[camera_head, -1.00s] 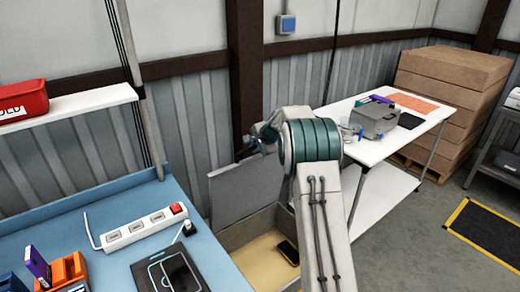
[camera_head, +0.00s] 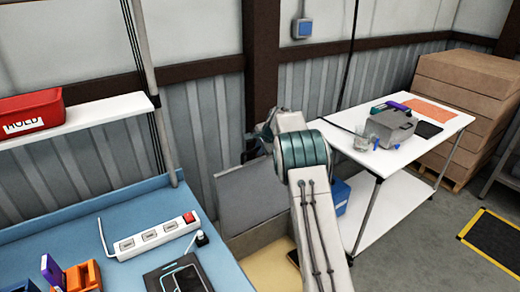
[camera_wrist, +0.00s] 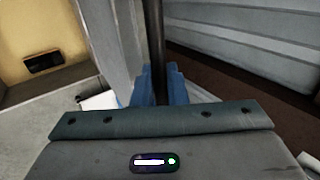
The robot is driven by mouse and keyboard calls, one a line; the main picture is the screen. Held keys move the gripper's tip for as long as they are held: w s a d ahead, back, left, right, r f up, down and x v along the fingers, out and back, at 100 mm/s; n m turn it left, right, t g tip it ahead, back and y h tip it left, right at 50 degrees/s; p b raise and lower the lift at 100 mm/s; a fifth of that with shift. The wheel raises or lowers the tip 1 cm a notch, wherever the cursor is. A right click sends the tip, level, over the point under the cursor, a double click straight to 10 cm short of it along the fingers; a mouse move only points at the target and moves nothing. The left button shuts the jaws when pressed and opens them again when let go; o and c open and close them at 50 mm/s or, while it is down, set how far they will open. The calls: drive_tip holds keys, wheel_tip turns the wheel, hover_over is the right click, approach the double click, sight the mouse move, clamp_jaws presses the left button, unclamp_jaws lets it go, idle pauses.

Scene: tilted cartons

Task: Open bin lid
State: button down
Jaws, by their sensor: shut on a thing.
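The bin (camera_head: 262,236) stands on the floor between the blue bench and the white table, its tan inside partly showing. Its grey lid (camera_head: 250,197) is raised and steeply tilted at the back, near the wall. In the wrist view the lid (camera_wrist: 112,42) is seen nearly edge-on, with a dark edge. My gripper (camera_wrist: 160,88) has its blue fingers shut on that edge. In the head view my gripper (camera_head: 256,140) is at the lid's upper right, mostly hidden by my arm. A dark flat object (camera_wrist: 43,61) lies inside the bin.
The blue bench (camera_head: 60,220) at left holds a power strip (camera_head: 155,235) and a dark case (camera_head: 180,278). The white table (camera_head: 352,118) carries a grey box (camera_head: 390,126). Stacked cartons (camera_head: 455,95) stand at right. The corrugated wall (camera_head: 205,120) is close behind the lid.

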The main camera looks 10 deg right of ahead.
drive_tip(key=c, duration=1.5)
unclamp_jaws()
drive_tip(key=shift+c, duration=0.2)
drive_tip(key=b+v, duration=0.4)
drive_tip(key=v, duration=0.9)
drive_tip(key=shift+r, duration=0.4)
drive_tip(key=shift+s+d, duration=0.1)
drive_tip(key=shift+s, duration=0.05)
drive_tip(key=s+a+r+n+g+b, duration=0.1)
drive_tip(key=s+a+r+n, duration=0.15)
drive_tip(key=s, duration=0.85)
drive_tip(key=s+a+r+n+g, duration=0.1)
drive_tip(key=s+n, duration=0.3)
drive_tip(key=s, duration=0.7)
drive_tip(key=s+f+n+h, duration=0.1)
drive_tip(key=s+f+n, duration=0.2)
drive_tip(key=s, duration=0.9)
drive_tip(key=s+a+f+n+h+b, duration=0.1)
drive_tip(key=s+f+n, duration=0.3)
drive_tip(key=s, duration=0.8)
wheel_tip(320, 180, down, 2)
drive_tip(key=shift+a+f+g+h, duration=0.1)
drive_tip(key=shift+a+g+h, duration=0.2)
